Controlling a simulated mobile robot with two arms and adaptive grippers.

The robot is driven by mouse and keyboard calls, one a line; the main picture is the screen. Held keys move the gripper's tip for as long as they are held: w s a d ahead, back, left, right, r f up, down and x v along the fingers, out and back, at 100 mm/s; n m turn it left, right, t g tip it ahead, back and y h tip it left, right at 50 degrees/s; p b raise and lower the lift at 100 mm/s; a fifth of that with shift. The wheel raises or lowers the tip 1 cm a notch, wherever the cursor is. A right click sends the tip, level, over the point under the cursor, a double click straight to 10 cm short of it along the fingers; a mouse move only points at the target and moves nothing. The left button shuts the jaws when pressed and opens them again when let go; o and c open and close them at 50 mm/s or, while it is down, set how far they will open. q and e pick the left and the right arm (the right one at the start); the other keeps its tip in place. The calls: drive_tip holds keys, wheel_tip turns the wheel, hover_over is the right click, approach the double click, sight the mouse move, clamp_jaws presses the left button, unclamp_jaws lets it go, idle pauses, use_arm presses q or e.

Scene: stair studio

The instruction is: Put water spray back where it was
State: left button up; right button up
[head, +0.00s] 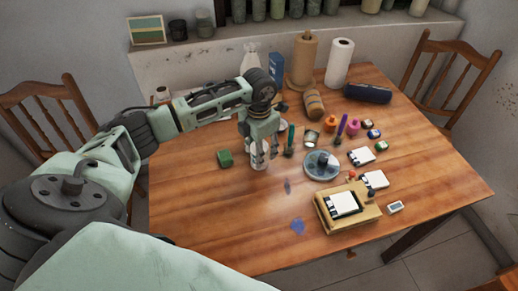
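My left gripper (260,152) points down over the wooden table (205,215), left of its middle. A small pale cylinder-like thing (259,163) shows at its fingertips; I cannot tell whether the fingers hold it or what it is. My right gripper is not in view.
Close to the gripper are a green block (225,158), a green upright marker (291,138) and a round dish (321,165). A wooden box (345,206) lies front right. Paper rolls (339,62) and a dark cylinder (368,93) are at the back. The front left table is clear.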

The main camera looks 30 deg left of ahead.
use_arm(q)
drive_tip(key=shift+r, duration=0.25)
wheel_tip(320, 180, up, 10)
drive_tip(key=shift+r+b, duration=0.2)
drive_tip(key=shift+b, duration=0.75)
drive_tip(key=shift+r, duration=0.7)
drive_tip(key=shift+a, duration=0.1)
